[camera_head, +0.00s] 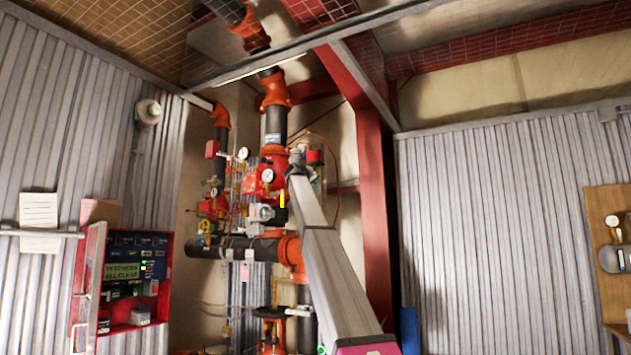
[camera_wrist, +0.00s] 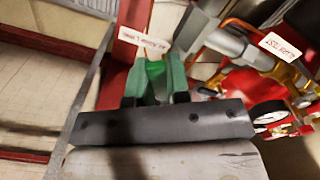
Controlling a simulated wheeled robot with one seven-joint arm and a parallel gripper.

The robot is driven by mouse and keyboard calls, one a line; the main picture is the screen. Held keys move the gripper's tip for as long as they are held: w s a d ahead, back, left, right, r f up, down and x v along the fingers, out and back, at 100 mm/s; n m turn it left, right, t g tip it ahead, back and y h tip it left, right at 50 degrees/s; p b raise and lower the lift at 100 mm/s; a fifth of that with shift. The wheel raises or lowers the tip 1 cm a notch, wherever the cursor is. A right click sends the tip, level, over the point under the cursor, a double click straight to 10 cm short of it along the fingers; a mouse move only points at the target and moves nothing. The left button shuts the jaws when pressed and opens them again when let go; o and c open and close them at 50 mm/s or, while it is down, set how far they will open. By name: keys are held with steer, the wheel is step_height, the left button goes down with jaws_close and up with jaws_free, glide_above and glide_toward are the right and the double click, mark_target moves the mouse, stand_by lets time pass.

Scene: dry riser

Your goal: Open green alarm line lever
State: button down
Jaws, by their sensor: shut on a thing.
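The green alarm line lever (camera_wrist: 155,70) shows in the wrist view between the two fingers of my gripper (camera_wrist: 154,83), which is shut on it. A white tag (camera_wrist: 151,42) with small lettering sits just beyond the lever. The fingers hide much of the lever, and I cannot tell how far it is turned. In the head view my gripper is at the far end of my arm, up against the right side of the red valve assembly (camera_head: 266,177). The lever cannot be made out there.
A second tag (camera_wrist: 282,48) and red and brass fittings lie to the right in the wrist view. A black and orange riser (camera_head: 274,125) and a red steel column (camera_head: 374,200) stand close by. An open red alarm panel (camera_head: 135,275) is on the left wall.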

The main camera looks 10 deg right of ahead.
steer(key=m, duration=0.2)
steer(key=a+m, duration=0.1)
steer(key=shift+w+f+m, duration=0.3)
steer(key=shift+w+f, duration=0.05)
steer(key=shift+w, duration=0.05)
steer(key=shift+w+a+f+m, duration=0.15)
steer(key=shift+a+m, duration=0.1)
steer(key=shift+m, duration=0.5)
steer(key=shift+w+a+r+m, duration=0.15)
steer(key=shift+a+m, duration=0.1)
steer(key=shift+m, duration=0.5)
steer(key=shift+f, duration=0.1)
steer(key=c, duration=1.1)
jaws_free()
steer(key=shift+a, duration=0.1)
steer(key=v, duration=1)
steer(key=shift+s+a, duration=0.15)
steer(key=shift+s, duration=0.15)
